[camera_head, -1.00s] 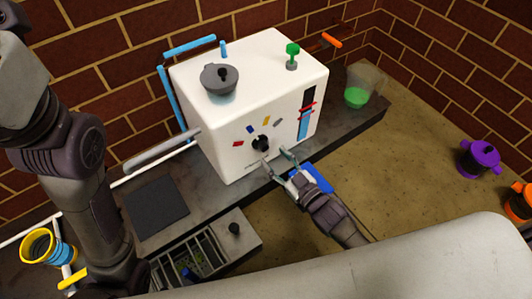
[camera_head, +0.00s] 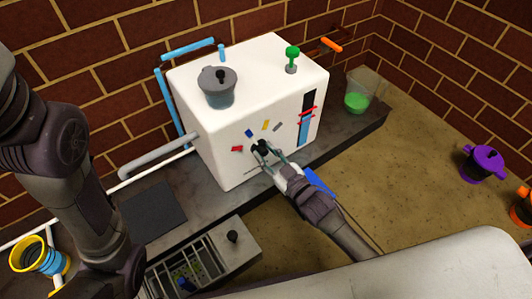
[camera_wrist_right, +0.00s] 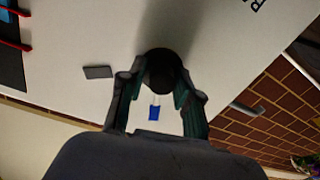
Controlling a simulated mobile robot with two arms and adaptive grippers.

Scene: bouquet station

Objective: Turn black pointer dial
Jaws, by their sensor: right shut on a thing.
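The black pointer dial (camera_head: 261,147) sits on the front face of the white box (camera_head: 200,128). Small red, blue, yellow and grey marks stand in an arc around it. My right gripper (camera_head: 265,154) has its fingers on both sides of the dial and is shut on it. In the right wrist view the dial (camera_wrist_right: 160,68) is between the two fingertips (camera_wrist_right: 158,88). The way its pointer faces is hard to tell. My left arm comes in at the left, but its gripper is not in view.
A grey lidded pot (camera_head: 218,90) and a green knob (camera_head: 292,55) are on top of the box. A clear beaker with green liquid (camera_head: 357,100) stands right of it. A drawer with a grid (camera_head: 190,270) is open below. A purple pot (camera_head: 484,163) is at the right.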

